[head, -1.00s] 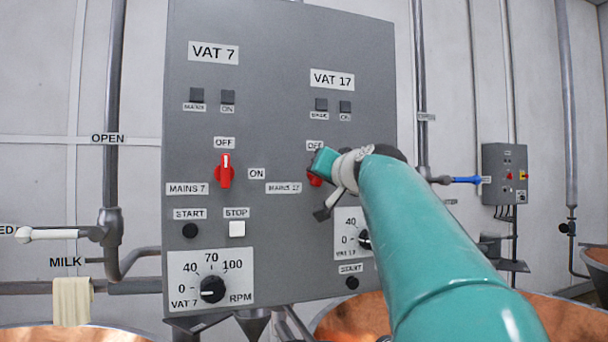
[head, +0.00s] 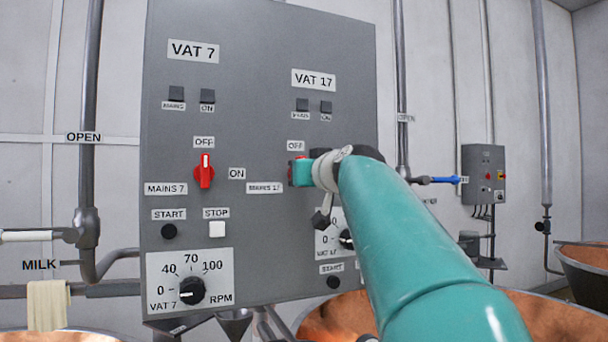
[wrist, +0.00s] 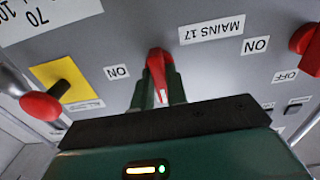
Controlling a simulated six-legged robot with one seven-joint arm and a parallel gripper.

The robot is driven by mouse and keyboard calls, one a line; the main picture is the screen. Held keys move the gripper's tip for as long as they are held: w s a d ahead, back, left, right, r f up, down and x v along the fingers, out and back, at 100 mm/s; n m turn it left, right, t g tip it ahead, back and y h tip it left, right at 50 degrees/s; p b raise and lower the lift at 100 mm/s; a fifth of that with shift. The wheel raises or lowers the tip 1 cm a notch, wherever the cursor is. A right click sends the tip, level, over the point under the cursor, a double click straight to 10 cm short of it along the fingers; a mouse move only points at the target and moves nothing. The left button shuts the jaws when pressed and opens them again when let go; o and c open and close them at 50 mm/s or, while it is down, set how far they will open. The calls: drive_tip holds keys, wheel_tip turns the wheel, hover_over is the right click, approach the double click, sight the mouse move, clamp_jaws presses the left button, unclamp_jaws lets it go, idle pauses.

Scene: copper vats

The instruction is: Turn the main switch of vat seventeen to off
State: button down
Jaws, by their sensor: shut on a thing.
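The panel (head: 262,230) carries controls for vat 7 and vat 17. The vat 17 main switch is a red knob (wrist: 158,68), by the MAINS 17 label (wrist: 210,29). My gripper (wrist: 160,88) is shut on it, with a green finger on each side. The wrist view is upside down. There the knob is nearly upright and its white mark points down the picture, which is up the panel. In the head view my gripper (head: 301,172) hides most of the knob. The vat 17 OFF label (head: 297,146) is just above it.
The similar red vat 7 switch (head: 204,171) is to the left, its mark up toward OFF. Below right, my wrist partly covers the vat 17 speed dial (head: 346,240). The wrist view shows a red button (wrist: 40,105) by a yellow plate (wrist: 79,88).

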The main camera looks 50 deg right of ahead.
drive_tip(key=shift+f, duration=0.15)
drive_tip(key=c, duration=1.4)
unclamp_jaws()
drive_tip(key=shift+s, duration=0.1)
drive_tip(key=v, duration=1.3)
drive_tip(key=shift+s+a, duration=0.15)
drive_tip(key=shift+s, duration=0.05)
